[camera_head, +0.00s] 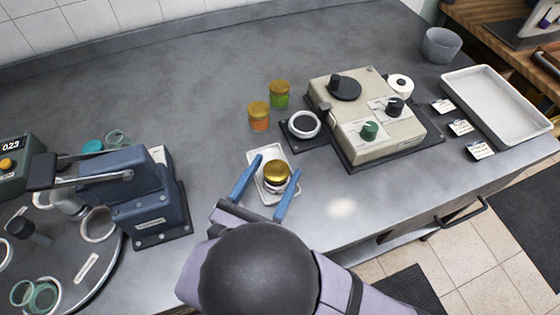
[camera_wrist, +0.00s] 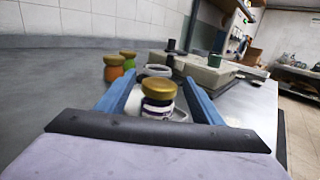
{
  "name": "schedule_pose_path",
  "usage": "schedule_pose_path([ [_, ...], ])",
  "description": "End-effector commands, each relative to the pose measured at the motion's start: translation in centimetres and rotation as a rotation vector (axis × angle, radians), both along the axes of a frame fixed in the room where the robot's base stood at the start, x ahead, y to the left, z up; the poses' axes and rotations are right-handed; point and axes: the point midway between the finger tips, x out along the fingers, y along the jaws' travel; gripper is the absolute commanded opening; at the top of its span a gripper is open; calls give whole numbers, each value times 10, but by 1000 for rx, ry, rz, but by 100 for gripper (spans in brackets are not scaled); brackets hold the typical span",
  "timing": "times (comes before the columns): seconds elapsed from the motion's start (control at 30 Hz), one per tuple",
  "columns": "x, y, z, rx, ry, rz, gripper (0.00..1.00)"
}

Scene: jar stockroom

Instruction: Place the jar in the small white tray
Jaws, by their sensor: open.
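The jar (camera_head: 276,176) has a gold lid and a dark body with a white label. It stands upright in the small white tray (camera_head: 258,158) on the grey counter. In the wrist view the jar (camera_wrist: 158,98) stands between the fingers, with the tray rim (camera_wrist: 181,114) showing beside it. My gripper (camera_head: 266,182) has its two blue fingers apart, one on each side of the jar, with gaps to it. In the wrist view my gripper (camera_wrist: 160,92) is also open. The near part of the tray is partly hidden by the fingers.
An orange jar (camera_head: 259,116) and a green jar (camera_head: 279,95) stand behind the tray. A beige machine (camera_head: 368,112) with knobs is at right, a blue device (camera_head: 148,195) at left. A large white tray (camera_head: 497,104) lies far right. The counter behind the jars is clear.

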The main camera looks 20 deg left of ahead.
Motion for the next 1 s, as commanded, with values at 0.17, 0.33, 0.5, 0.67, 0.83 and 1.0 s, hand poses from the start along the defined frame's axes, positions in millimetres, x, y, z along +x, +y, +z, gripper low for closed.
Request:
schedule_pose_path([
  [0.17,-17,0,-1,0,-1,1,61],
  [0.33,-22,0,0,0,-1,0,61],
  [0.5,-22,0,0,0,-1,-1,61],
  [0.67,-21,0,0,0,-1,-1,61],
  [0.83,-20,1,9,28,3,-11,61],
  [1.0,3,-25,23,106,56,-140,61],
])
